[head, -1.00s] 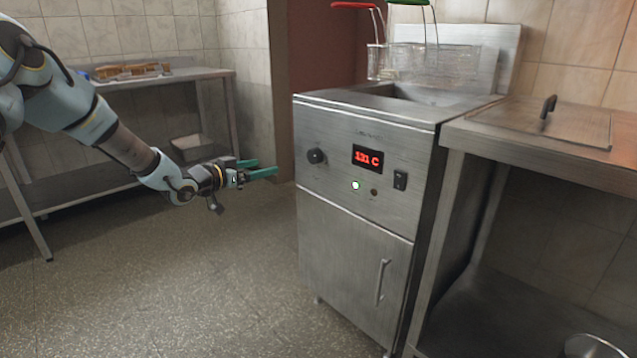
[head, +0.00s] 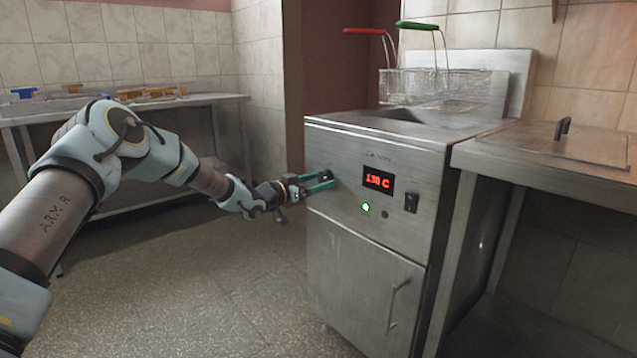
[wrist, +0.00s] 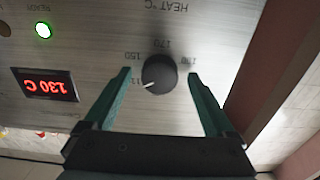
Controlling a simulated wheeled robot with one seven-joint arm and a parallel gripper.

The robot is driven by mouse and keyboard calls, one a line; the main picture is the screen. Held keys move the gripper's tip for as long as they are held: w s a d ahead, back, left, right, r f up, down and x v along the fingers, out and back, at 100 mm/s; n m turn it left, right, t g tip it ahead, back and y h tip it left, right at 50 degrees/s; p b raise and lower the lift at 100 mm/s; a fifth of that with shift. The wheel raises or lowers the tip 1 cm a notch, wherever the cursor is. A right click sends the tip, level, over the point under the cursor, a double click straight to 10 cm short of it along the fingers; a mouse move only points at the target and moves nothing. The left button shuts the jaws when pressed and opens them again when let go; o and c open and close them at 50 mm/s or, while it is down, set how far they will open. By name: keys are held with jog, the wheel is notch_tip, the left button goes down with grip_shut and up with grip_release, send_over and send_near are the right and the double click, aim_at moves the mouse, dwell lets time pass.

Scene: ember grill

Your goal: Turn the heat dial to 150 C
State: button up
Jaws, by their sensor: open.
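The heat dial (wrist: 159,73) is a round black knob with a white pointer mark. The wrist view shows the panel upside down, and the mark points to its lower left, near a partly hidden label below 150. Labels 150, 170 and 190 show around the dial. My gripper (wrist: 159,76) is open, with one green finger on each side of the dial and visible gaps between. In the head view my gripper (head: 322,182) is at the fryer panel and largely hides the dial. The red display (head: 378,181) reads about 130 C; it also shows in the wrist view (wrist: 45,85).
A green light (head: 366,208) is lit below the display, and a black switch (head: 411,202) sits to its right. The fryer door handle (head: 397,306) is lower down. A steel counter (head: 475,157) adjoins on the right. Open floor lies left of the fryer.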

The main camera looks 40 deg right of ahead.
jog(key=shift+d, duration=0.15)
jog(key=shift+c, duration=0.2)
jog(key=c, duration=1.3)
jog(key=shift+m+b, duration=0.4)
jog(key=m+b, duration=0.4)
jog(key=shift+f, duration=0.2)
jog(key=m+b, duration=0.5)
jog(key=shift+w+r, duration=0.1)
jog(key=shift+r+m+b, duration=0.15)
jog(key=shift+m+b, duration=0.5)
jog(key=shift+m, duration=0.35)
